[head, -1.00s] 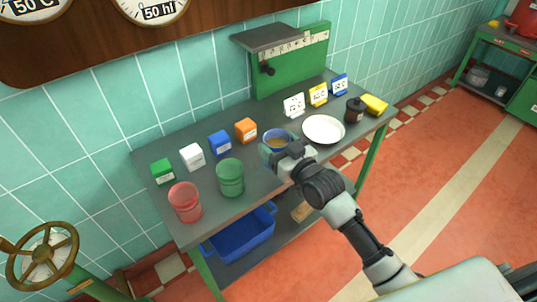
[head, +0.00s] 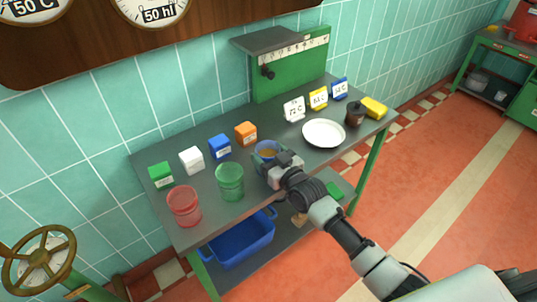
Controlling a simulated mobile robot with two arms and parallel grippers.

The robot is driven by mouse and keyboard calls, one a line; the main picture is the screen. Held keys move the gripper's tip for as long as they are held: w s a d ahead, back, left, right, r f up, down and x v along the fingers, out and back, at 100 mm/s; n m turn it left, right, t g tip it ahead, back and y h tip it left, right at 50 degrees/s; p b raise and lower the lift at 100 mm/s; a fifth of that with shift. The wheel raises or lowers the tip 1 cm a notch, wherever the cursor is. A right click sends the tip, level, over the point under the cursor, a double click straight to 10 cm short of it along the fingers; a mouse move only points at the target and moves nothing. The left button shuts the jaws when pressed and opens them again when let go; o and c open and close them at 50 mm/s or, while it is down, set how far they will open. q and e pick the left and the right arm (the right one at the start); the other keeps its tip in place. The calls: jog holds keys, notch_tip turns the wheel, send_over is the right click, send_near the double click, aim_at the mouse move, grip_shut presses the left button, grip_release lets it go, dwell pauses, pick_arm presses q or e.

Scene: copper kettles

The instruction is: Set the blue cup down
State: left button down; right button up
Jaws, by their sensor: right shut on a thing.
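The blue cup (head: 266,147) is upright, with something brownish inside. It is at the front middle of the grey table (head: 318,163), between the green cup and the white plate. My right gripper (head: 270,164) is shut on the cup from the front right and hides its lower part. I cannot tell whether the cup's base touches the table. My left gripper is not in view.
The green cup (head: 230,181) stands close left of the blue cup, with a red cup (head: 184,206) farther left. Coloured boxes, including an orange one (head: 246,134), stand behind.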

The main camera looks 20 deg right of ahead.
jog(key=o, duration=0.9)
jog(key=shift+f, duration=0.1)
jog(key=shift+f+b, duration=0.15)
jog(key=shift+b, duration=0.15)
jog(key=r+v, duration=0.1)
jog(key=v, duration=1)
jog(key=s+d+f+m+g+h, duration=0.1)
jog(key=s+d+f+g+h, duration=0.3)
jog(key=f, duration=1)
jog(key=s+f+m+g, duration=0.1)
jog(key=s+f+g, duration=0.3)
jog(key=f, duration=1.1)
jog(key=s+f+g, duration=0.2)
jog(key=s+f, duration=0.4)
jog(key=s, duration=0.5)
jog(key=s+f+g+h, duration=0.1)
jog(key=s+f+g, duration=0.2)
jog(key=s+f, duration=0.3)
jog(key=s+a+f+g+p, duration=0.1)
jog(key=s+f+g, duration=0.2)
jog(key=s+f, duration=0.4)
jog(key=shift+s+n+h, duration=0.3)
jog(key=shift+s+h, duration=0.1)
jog(key=shift+s, duration=4.45)
